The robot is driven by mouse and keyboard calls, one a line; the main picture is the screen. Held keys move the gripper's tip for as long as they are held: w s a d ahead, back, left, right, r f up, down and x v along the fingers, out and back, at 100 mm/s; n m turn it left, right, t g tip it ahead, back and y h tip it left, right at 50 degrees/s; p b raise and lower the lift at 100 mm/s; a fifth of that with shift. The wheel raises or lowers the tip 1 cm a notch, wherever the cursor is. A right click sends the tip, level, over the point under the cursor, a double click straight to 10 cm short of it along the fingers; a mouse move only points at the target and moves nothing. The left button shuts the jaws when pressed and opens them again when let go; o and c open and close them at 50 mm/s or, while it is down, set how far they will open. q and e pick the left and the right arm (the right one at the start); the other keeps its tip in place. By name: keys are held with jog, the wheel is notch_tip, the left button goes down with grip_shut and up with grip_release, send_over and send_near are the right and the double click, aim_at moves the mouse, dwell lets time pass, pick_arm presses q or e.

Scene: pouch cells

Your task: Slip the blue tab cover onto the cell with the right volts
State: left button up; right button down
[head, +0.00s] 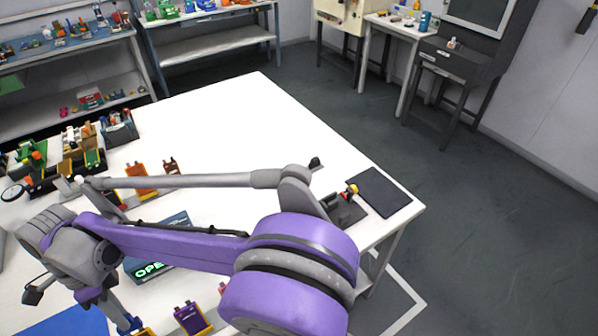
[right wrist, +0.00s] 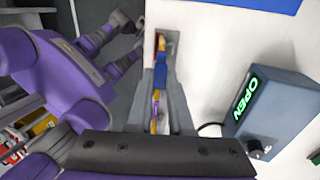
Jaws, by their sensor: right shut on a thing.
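My right gripper (head: 128,321) reaches down at the lower left of the head view, its fingers shut on the blue tab cover (head: 132,325). In the right wrist view the blue tab cover (right wrist: 160,75) sits between the grey fingers, with yellow and purple parts in line with it; I cannot tell whether it touches a cell. A purple pouch cell with an orange edge (head: 190,318) stands right of the gripper. An orange cell (head: 140,181) and a darker brown one (head: 171,167) stand farther back. The voltage readings are not legible. My left gripper is not in view.
A dark box with a green OPEN display (head: 150,268) stands mid-table, partly behind my arm; it also shows in the right wrist view (right wrist: 275,110). A blue mat (head: 72,324) lies front left. A black pad (head: 378,192) lies at the right edge. Several parts crowd the left side.

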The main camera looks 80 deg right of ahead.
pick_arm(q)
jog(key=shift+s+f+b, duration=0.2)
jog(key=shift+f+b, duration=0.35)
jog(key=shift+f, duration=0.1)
pick_arm(e)
jog(key=shift+x, duration=0.9)
jog(key=c, duration=0.7)
grip_release()
jog(key=shift+c, duration=0.2)
jog(key=shift+o, duration=0.5)
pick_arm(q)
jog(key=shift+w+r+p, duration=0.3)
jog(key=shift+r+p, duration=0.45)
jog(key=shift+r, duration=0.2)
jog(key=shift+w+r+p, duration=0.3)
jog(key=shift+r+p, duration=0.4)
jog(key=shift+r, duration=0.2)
pick_arm(e)
jog(key=shift+v, duration=2.55)
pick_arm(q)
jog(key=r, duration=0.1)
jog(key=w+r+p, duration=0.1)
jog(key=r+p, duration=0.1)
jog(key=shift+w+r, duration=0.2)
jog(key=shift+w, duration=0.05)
pick_arm(e)
notch_tip(320, 180, up, 5)
jog(key=shift+f, duration=0.1)
